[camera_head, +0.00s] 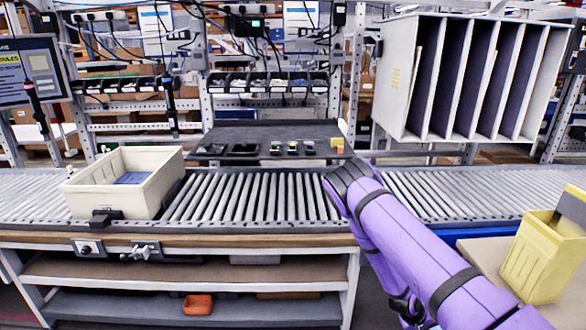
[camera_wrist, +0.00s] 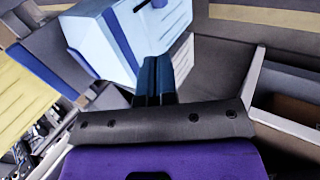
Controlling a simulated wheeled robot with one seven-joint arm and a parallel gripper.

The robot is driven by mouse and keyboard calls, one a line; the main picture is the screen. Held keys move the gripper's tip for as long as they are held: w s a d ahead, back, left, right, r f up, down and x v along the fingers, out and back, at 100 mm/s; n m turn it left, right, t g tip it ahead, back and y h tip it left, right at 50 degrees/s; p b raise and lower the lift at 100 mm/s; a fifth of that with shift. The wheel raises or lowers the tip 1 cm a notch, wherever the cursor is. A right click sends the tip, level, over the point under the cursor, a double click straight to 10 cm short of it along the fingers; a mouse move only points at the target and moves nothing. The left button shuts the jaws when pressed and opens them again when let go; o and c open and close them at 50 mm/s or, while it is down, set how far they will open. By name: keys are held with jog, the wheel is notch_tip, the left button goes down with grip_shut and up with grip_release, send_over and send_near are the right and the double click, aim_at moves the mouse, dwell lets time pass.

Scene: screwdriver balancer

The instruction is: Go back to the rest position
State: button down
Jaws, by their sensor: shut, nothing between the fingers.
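My gripper (camera_wrist: 153,82) shows in the wrist view as two dark blue fingers side by side, shut with nothing between them. A pale blue and white box-like thing (camera_wrist: 120,45) lies beyond the fingertips; I cannot tell how far away it is. In the head view my purple arm reaches up from the lower right to the roller conveyor (camera_head: 260,195). The fingers cannot be made out there.
A cream bin (camera_head: 122,205) stands on the conveyor at the left. A dark tray (camera_head: 270,136) with small parts lies behind the rollers. A white divided rack (camera_head: 470,75) hangs at upper right. A yellow bin (camera_head: 540,262) stands at lower right. Dark tools (camera_head: 168,103) hang at the left.

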jog(key=w+a+r+t+y, duration=0.15)
jog(key=a+r, duration=0.25)
jog(key=r, duration=0.6)
jog(key=w+a+r+m+y, duration=0.1)
jog(key=w+a+r+y, duration=0.3)
jog(key=r, duration=0.5)
jog(key=w+a+r+t+y, duration=0.1)
jog(key=a+r, duration=0.4)
jog(key=r, duration=0.5)
jog(key=s+a+r+n+t+y, duration=0.1)
jog(key=s+r, duration=0.4)
jog(key=r, duration=0.4)
jog(key=s+a+r+y, duration=0.15)
jog(key=s+r, duration=0.25)
jog(key=r, duration=0.4)
jog(key=s+a+r+n+t, duration=0.1)
jog(key=s+r, duration=0.4)
jog(key=r, duration=0.4)
jog(key=s+r+h, duration=0.1)
jog(key=s+r, duration=0.2)
jog(key=s, duration=0.5)
jog(key=s+d+r+t+h, duration=0.1)
jog(key=s+r, duration=0.3)
jog(key=s, duration=0.4)
jog(key=shift+s+r, duration=0.15)
jog(key=shift+r, duration=0.05)
